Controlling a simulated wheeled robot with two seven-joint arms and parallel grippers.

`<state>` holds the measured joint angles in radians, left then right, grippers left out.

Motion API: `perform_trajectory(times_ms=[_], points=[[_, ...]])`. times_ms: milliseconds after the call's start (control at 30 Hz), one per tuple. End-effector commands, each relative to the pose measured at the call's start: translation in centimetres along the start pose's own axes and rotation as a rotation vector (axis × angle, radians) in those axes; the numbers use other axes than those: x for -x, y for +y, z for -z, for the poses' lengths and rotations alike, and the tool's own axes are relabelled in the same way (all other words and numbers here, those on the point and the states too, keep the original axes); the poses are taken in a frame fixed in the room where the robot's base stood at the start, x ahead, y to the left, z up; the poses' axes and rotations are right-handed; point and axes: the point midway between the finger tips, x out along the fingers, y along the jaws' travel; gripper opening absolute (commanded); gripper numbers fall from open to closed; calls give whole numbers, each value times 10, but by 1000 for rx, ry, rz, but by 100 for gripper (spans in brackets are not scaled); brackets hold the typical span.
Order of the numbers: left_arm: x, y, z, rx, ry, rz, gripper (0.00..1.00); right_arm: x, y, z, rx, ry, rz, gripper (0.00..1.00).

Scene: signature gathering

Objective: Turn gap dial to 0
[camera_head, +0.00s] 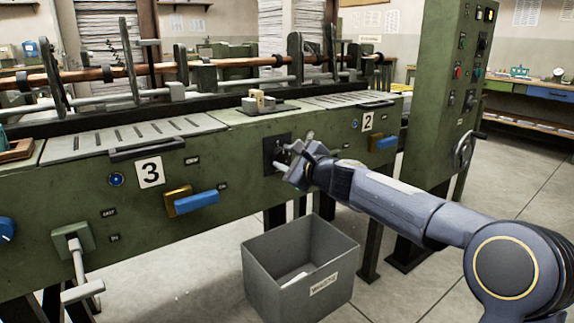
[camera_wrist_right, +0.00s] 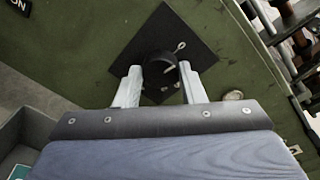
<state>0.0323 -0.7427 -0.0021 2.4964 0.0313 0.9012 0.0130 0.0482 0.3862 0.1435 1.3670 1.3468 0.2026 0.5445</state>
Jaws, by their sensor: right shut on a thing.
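The gap dial (camera_wrist_right: 160,68) is a small dark round knob on a square black plate (camera_wrist_right: 172,38) on the green machine front. In the head view the black plate (camera_head: 270,143) shows between the "3" and "2" labels, with the dial mostly hidden behind my gripper. My right gripper (camera_head: 284,160) reaches it from the right. In the wrist view its two pale fingers (camera_wrist_right: 160,76) are on either side of the dial and shut on it. A small light pointer sticks up from the knob. The dial's scale marks cannot be read. My left gripper is out of view.
A grey bin (camera_head: 302,270) stands on the floor under my right forearm. Blue handles (camera_head: 196,203) and a lever (camera_head: 78,265) stick out of the machine front to the left. A tall green control cabinet (camera_head: 450,100) stands at the right. Floor to the right is open.

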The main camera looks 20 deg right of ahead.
Motion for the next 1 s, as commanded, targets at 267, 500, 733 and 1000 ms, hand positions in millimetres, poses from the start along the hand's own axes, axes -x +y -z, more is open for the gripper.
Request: perform_trajectory(times_ms=[267, 500, 733, 1000], points=[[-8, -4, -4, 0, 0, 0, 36, 0, 2, 2, 131, 11, 7, 13], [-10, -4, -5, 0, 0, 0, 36, 0, 2, 1, 175, 15, 9, 13], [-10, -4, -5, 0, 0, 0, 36, 0, 2, 1, 182, 15, 9, 13], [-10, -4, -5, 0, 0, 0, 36, 0, 2, 1, 181, 14, 9, 48]])
